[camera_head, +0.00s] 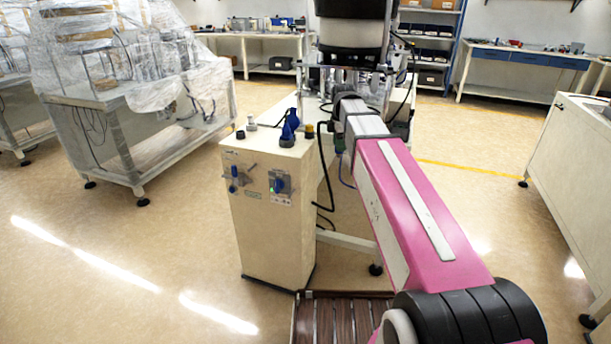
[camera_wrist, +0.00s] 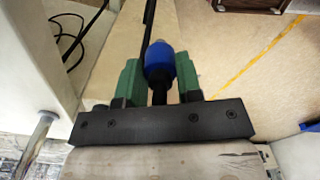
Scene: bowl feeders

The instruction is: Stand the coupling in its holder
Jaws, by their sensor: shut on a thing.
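In the wrist view my gripper (camera_wrist: 159,76) has two green fingers, closed on a blue coupling (camera_wrist: 160,60). The coupling has a pale grey tip and a dark lower part. It sits between the fingers, in contact with both. In the head view my pink and grey arm reaches away from me, past the right side of a cream cabinet; the fingers and the held coupling cannot be made out clearly there. No holder can be told apart with certainty in either view.
The cream cabinet (camera_head: 268,205) carries small blue, black and grey fittings (camera_head: 287,133) on top and controls on its front. A black cable (camera_head: 323,170) hangs at its right. A bowl feeder machine (camera_head: 350,45) stands behind. A plastic-wrapped machine (camera_head: 130,75) stands left. Floor on the left is clear.

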